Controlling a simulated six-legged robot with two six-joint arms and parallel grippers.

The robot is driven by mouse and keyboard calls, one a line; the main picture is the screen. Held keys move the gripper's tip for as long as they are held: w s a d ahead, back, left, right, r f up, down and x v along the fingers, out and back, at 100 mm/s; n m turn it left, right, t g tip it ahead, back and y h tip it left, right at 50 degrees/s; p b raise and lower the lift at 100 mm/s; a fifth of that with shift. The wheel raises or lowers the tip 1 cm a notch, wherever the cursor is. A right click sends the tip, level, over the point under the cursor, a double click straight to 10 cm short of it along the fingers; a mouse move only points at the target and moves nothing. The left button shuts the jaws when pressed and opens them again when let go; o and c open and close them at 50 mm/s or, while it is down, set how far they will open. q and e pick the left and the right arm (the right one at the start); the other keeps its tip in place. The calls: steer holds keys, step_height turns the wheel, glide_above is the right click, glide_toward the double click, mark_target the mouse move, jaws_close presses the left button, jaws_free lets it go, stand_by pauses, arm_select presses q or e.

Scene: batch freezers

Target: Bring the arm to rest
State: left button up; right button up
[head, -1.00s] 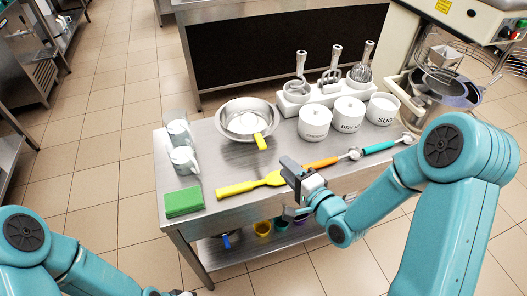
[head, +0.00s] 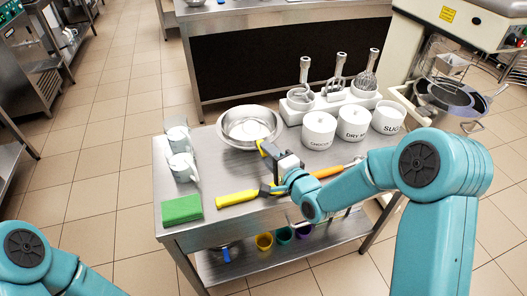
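My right arm (head: 345,188) reaches in from the right over the steel table (head: 215,222). Its gripper (head: 268,172) is above the middle of the table, fingers apart, with nothing seen between them. It overlaps a yellow handle (head: 261,147) at the bowl's edge and the end of a yellow-handled tool (head: 237,198); I cannot tell whether it touches either. My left arm (head: 30,258) shows only at the lower left corner; its gripper is out of view.
Floor is free at the left.

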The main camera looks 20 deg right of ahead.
steer(key=shift+b+x, duration=0.45)
steer(key=shift+x, duration=0.95)
steer(key=shift+c, duration=0.3)
jaws_close()
steer(key=shift+s+f, duration=0.1)
steer(key=shift+f, duration=0.05)
steer(key=shift+r, duration=0.2)
steer(key=shift+r, duration=0.25)
steer(key=shift+r, duration=0.25)
